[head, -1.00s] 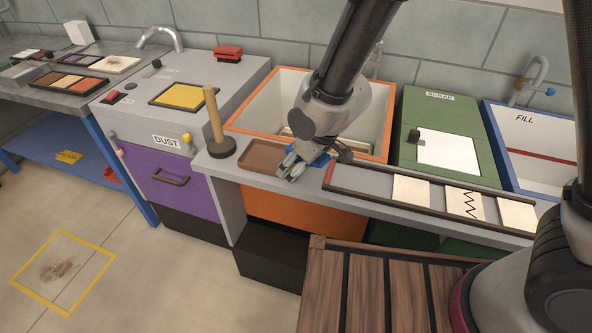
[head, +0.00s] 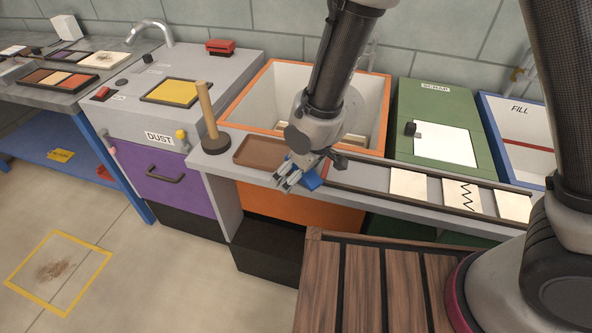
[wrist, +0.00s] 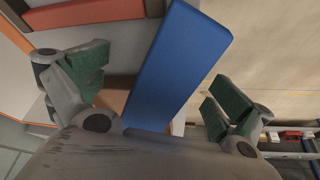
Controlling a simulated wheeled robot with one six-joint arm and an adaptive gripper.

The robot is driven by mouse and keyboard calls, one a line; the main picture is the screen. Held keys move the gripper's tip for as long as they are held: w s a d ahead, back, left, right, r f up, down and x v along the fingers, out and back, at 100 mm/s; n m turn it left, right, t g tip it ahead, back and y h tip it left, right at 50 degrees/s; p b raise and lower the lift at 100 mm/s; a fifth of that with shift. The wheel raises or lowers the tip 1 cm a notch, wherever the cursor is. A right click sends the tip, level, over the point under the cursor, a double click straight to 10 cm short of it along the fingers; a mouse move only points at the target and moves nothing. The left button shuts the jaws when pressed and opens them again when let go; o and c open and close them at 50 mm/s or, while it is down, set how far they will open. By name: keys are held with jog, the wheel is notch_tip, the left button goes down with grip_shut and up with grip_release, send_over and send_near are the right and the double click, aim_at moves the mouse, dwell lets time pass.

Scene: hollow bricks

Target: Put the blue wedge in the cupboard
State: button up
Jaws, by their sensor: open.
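The blue wedge (head: 312,181) is near the counter's front edge, just right of the brown tray, in the head view. It is partly hidden by my gripper (head: 288,180), which points down beside it at the edge. In the wrist view the wedge (wrist: 178,65) is a long blue block lying between my two spread green-padded fingers, with a gap visible on each side. My gripper is open. I cannot tell which unit in view is the cupboard.
The brown tray (head: 262,150) and a plunger (head: 211,130) stand left on the counter. A dark-railed strip with pale tiles (head: 408,184) runs right. Behind are an orange-rimmed sink (head: 248,95) and a green scrap unit (head: 436,105). A slatted wooden top (head: 365,290) is in front.

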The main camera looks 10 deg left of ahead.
aim_at(311, 176)
jog(key=shift+v, duration=6)
jog(key=w+d+r+m+t+h, duration=0.15)
jog(key=d+r, duration=0.25)
jog(key=d, duration=0.4)
jog(key=w+d+r+m, duration=0.2)
jog(key=d+r+m, duration=0.15)
jog(key=d, duration=0.45)
jog(key=w+d+r+m, duration=0.1)
jog(key=w+d+r, duration=0.1)
jog(key=d+r, duration=0.45)
jog(key=s+d+r+m+h, duration=0.1)
jog(key=s+d+r+m, duration=0.1)
jog(key=s+d, duration=0.4)
jog(key=s+d+r+m+h, duration=0.1)
jog(key=s+d+r+m, duration=0.2)
jog(key=d, duration=0.9)
jog(key=s+m, duration=0.1)
jog(key=s, duration=0.2)
jog(key=shift+s+d, duration=0.15)
jog(key=shift+s, duration=0.1)
